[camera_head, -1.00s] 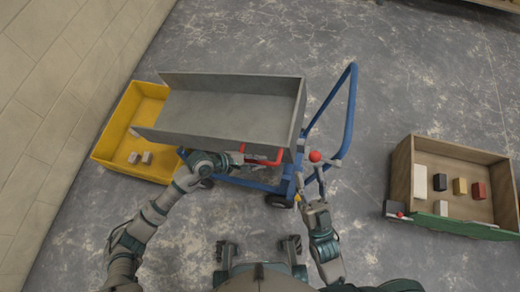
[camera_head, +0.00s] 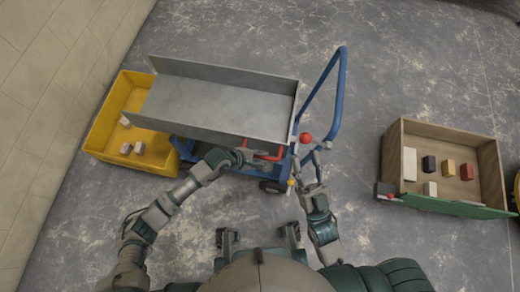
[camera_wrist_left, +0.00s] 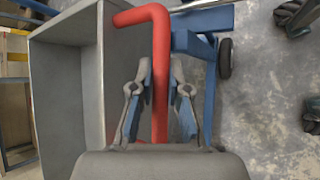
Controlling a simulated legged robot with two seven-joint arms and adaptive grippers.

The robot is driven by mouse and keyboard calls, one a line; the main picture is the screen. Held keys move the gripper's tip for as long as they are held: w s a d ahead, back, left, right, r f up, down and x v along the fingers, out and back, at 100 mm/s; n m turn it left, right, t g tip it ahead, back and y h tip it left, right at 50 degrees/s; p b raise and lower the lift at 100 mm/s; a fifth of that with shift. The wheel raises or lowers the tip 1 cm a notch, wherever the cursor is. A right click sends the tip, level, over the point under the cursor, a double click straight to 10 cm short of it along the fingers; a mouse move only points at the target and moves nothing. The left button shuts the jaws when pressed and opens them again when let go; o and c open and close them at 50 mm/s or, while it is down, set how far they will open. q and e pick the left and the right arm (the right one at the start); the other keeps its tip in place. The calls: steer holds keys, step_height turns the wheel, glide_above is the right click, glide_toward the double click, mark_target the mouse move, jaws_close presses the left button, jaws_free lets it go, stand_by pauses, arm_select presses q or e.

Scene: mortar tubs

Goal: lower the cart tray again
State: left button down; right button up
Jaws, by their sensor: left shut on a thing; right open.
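The grey cart tray (camera_head: 205,104) sits over the blue cart (camera_head: 205,152), its left end reaching over the yellow tub. My left gripper (camera_head: 243,156) is shut on the red handle (camera_head: 270,154) at the tray's near side. In the left wrist view the red bar (camera_wrist_left: 160,80) runs between the fingers of my left gripper (camera_wrist_left: 160,95), beside the grey tray wall (camera_wrist_left: 75,85). My right gripper (camera_head: 308,168) is open, just below the red ball knob (camera_head: 305,138) near the tray's right end. I cannot tell if it touches the lever.
The yellow tub (camera_head: 98,138) at left holds several small pale blocks. A wooden crate (camera_head: 448,140) with a green front stands at right, with several coloured blocks inside. The blue push handle (camera_head: 335,105) rises right of the tray. Floor between cart and crate is clear.

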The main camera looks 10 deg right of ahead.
arm_select(q)
steer(key=c, duration=1.3)
jaws_free()
steer(key=shift+s+f, duration=0.15)
steer(key=shift+f, duration=0.3)
steer(key=shift+c, duration=0.2)
steer(key=shift+o, duration=1)
steer(key=shift+d, duration=0.1)
steer(key=shift+r, duration=0.3)
steer(key=v, duration=1.1)
steer(key=shift+a, duration=0.25)
arm_select(e)
steer(key=shift+w+d+f, duration=0.1)
steer(key=shift+d, duration=0.1)
steer(key=shift+w, duration=0.1)
